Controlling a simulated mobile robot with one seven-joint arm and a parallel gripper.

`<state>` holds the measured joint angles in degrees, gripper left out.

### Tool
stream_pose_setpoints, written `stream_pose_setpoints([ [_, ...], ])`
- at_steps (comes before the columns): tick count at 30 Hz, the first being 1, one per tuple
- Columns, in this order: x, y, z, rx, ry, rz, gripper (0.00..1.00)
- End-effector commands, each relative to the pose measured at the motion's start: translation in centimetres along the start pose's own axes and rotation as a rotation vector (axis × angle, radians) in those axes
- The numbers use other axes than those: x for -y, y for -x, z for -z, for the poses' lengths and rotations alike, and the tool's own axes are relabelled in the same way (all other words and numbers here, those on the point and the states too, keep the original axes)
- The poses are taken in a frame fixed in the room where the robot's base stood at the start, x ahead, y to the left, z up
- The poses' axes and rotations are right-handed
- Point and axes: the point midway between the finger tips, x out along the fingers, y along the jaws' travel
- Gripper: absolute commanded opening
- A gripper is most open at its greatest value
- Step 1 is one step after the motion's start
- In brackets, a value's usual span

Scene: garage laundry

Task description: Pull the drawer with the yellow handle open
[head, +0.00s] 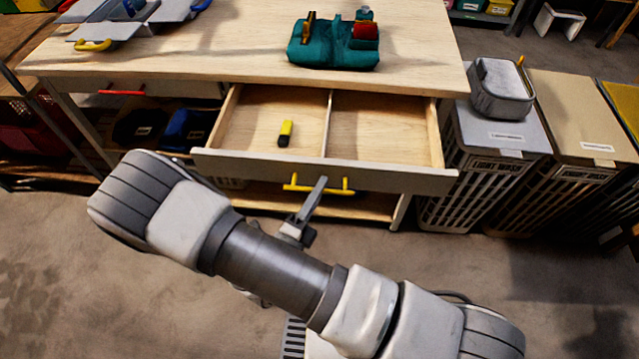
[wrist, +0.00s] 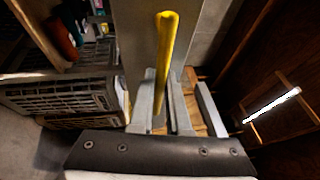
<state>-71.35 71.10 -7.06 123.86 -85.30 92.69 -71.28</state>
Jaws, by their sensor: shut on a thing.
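The drawer (head: 350,177) under the workbench stands pulled out, with its inside in view. A divider splits it into two compartments; a small yellow and black object (head: 286,133) lies in the left one, and the right one is bare. The yellow handle (head: 300,187) is a bar on the drawer's grey front. My gripper (head: 318,190) is at the handle, shut on the bar. In the wrist view the yellow handle (wrist: 166,60) runs down between the fingers (wrist: 166,115). My arm hides part of the floor and lower shelf.
A second drawer with a red handle (head: 121,93) is at the left. A teal tool bag (head: 333,52) stands on the workbench top (head: 230,55). Laundry hampers (head: 490,150) stand close at the right. The floor in front is open.

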Motion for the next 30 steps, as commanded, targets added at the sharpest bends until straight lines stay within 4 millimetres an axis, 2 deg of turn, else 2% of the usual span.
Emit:
stream_pose_setpoints([
  [5, 0.0, 0.0, 0.0, 0.000, -0.001, 0.000, 0.00],
  [6, 0.0, 0.0, 0.0, 0.000, -0.001, 0.000, 0.16],
  [11, 0.0, 0.0, 0.0, 0.000, -0.001, 0.000, 0.45],
  [19, 0.0, 0.0, 0.0, 0.000, 0.000, 0.000, 0.45],
  [23, 0.0, 0.7, -0.1, 0.002, -0.001, -0.002, 0.45],
  [26, 0.0, 2.2, -0.1, 0.004, -0.001, -0.003, 0.45],
  [30, 0.0, 5.3, -0.1, 0.005, -0.001, -0.003, 0.45],
])
